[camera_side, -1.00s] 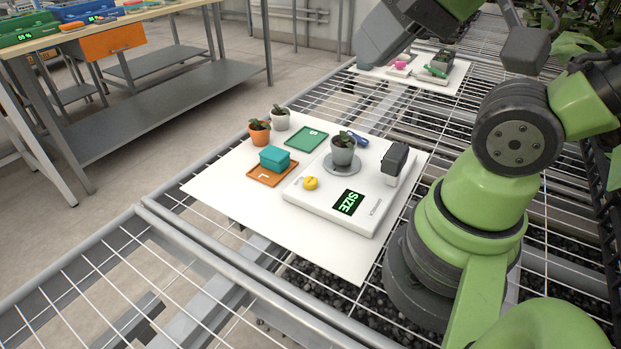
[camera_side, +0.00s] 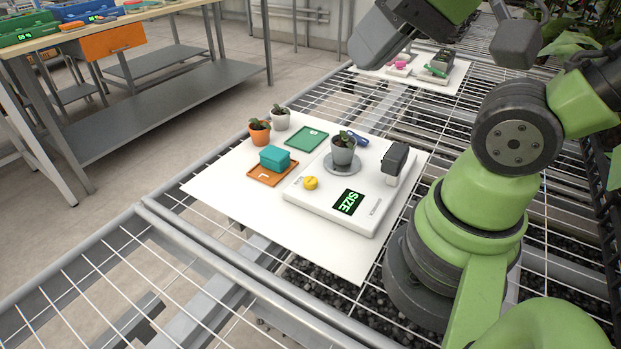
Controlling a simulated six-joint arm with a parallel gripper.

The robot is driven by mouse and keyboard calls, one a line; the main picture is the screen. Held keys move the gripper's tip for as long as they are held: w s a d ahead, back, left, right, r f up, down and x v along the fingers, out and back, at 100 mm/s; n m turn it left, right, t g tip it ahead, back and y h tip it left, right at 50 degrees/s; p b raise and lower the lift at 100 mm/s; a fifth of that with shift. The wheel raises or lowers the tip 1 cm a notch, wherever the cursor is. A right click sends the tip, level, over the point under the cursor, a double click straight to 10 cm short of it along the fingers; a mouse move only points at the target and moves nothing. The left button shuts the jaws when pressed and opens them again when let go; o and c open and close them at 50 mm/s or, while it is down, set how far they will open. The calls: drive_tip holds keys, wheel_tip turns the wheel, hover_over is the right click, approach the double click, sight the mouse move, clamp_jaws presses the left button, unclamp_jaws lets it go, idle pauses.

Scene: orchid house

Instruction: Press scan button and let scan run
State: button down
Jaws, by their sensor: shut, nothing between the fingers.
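The yellow scan button (camera_side: 310,183) is a round knob on the front left of the white scanner base (camera_side: 315,207). The scanner's dark display (camera_side: 348,202) reads "SIZE" in green. A grey pot with a small plant (camera_side: 343,150) stands upright on the round grey turntable (camera_side: 342,168). A dark-topped scanner head (camera_side: 397,162) stands at the base's right end. My gripper (camera_side: 362,58) is at the top of the view, shut and empty, apart from the button and the scanner.
An orange tray (camera_side: 271,181) holds a teal block (camera_side: 275,158). A green tray (camera_side: 306,139) looks empty. An orange pot (camera_side: 259,133) and a white pot (camera_side: 281,119) stand at the back left. A blue object (camera_side: 358,138) lies behind the turntable. The white board's front is clear.

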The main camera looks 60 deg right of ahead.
drive_tip(key=w+f+m+g+y, duration=0.2)
drive_tip(key=w+f+m, duration=0.1)
drive_tip(key=m, duration=0.4)
drive_tip(key=m+t+y, duration=0.1)
drive_tip(key=m+t, duration=0.2)
drive_tip(key=m, duration=2.3)
hover_over(312, 178)
wheel_tip(312, 178, down, 13)
drive_tip(key=shift+f, duration=0.2)
drive_tip(key=shift+f, duration=0.1)
drive_tip(key=shift+f, duration=4.3)
drive_tip(key=shift+f, duration=0.1)
drive_tip(key=shift+f, duration=0.3)
